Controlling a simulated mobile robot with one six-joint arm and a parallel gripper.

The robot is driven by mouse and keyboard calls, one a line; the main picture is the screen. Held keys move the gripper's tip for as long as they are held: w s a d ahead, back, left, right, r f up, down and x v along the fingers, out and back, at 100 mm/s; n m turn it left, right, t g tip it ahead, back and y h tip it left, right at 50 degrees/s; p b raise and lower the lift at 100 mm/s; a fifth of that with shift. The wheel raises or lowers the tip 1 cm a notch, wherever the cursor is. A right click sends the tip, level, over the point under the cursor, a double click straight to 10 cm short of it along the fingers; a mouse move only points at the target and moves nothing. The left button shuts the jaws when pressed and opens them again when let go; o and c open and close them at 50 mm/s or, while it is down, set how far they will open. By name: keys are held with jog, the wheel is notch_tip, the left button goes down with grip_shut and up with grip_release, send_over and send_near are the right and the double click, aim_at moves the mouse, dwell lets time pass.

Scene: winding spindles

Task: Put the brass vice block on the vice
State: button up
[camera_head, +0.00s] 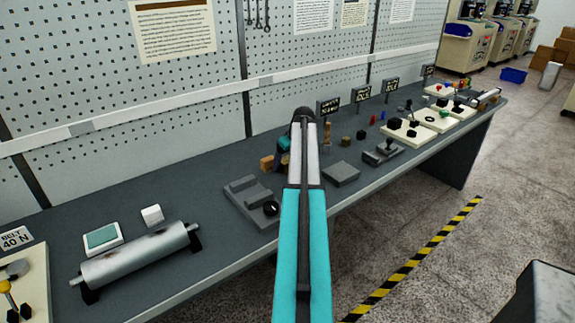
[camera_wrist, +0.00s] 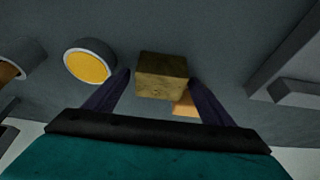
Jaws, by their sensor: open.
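The brass vice block (camera_wrist: 162,70) shows in the wrist view as a dull yellow-brown block between my two dark fingertips. My gripper (camera_wrist: 159,78) is open, with a finger on either side of the block; I cannot tell whether either touches it. In the head view a brown-orange block (camera_head: 266,163) sits on the bench beside the vice, and my arm hides most of the gripper. The grey vice (camera_head: 243,190), with a black knob, lies just in front of that block. A grey stepped edge, apparently the vice (camera_wrist: 285,75), shows at right in the wrist view.
A smaller orange piece (camera_wrist: 186,103) lies close to the block by the right finger. A yellow disc with a grey rim (camera_wrist: 90,64) is at left. A metal roller (camera_head: 135,256) lies at the bench's near left, and a flat grey block (camera_head: 341,174) is right of my arm.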

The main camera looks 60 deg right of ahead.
aim_at(286, 159)
dwell(0.4)
jog(key=shift+r, duration=0.1)
jog(key=c, duration=1.8)
jog(key=shift+r, duration=0.15)
jog(key=shift+d+r+b, duration=0.1)
jog(key=shift+r+b, duration=0.5)
jog(key=shift+r, duration=0.85)
jog(key=shift+s+a+r, duration=0.1)
jog(key=shift+s+a, duration=0.1)
jog(key=shift+a, duration=0.1)
jog(key=s+a+b, duration=0.1)
jog(key=s+a, duration=0.2)
jog(key=a, duration=0.1)
jog(key=s+a+r+b, duration=0.1)
jog(key=s+a, duration=0.2)
jog(key=a, duration=0.1)
jog(key=s+a+b, duration=0.1)
jog(key=s+a, duration=0.2)
jog(key=a, duration=0.1)
jog(key=shift+s+r, duration=0.25)
jog(key=shift+r, duration=0.05)
